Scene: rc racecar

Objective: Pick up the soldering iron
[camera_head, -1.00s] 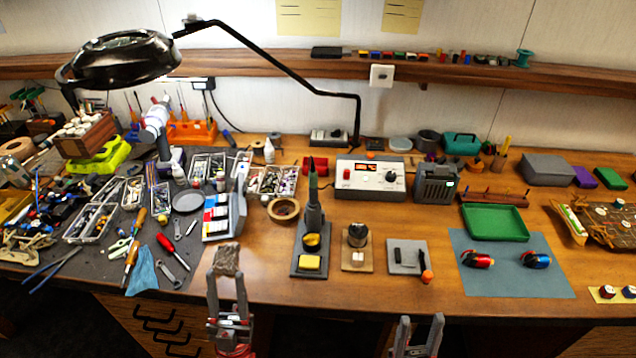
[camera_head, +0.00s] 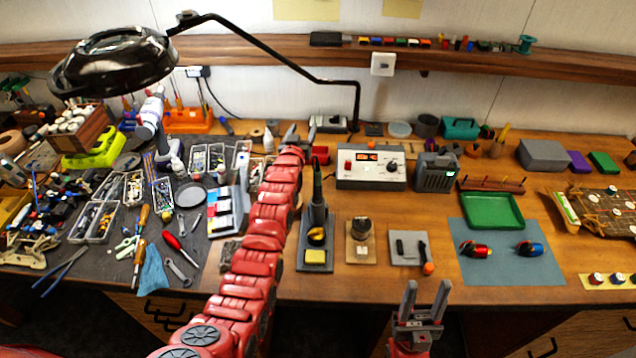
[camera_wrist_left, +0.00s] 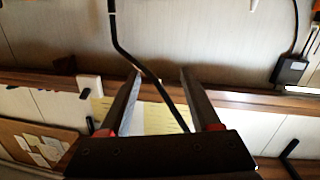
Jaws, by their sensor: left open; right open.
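The soldering iron (camera_head: 317,183) stands upright in its grey holder (camera_head: 316,266), which has a yellow sponge at the front. My left arm reaches up across the bench, just left of the holder. Its open left gripper (camera_head: 297,130) is beyond the iron, near the back of the bench, and holds nothing. In the left wrist view the open fingers of the left gripper (camera_wrist_left: 157,95) point toward the wall, and the iron does not show. My right gripper (camera_head: 426,295) is open and empty at the front edge, right of the holder.
A soldering station (camera_head: 370,171) stands behind and right of the holder. The magnifier lamp's black arm (camera_head: 270,58) comes down near my left gripper. A small stand (camera_head: 360,245) is right of the holder. My left arm hides part of the bench left of it.

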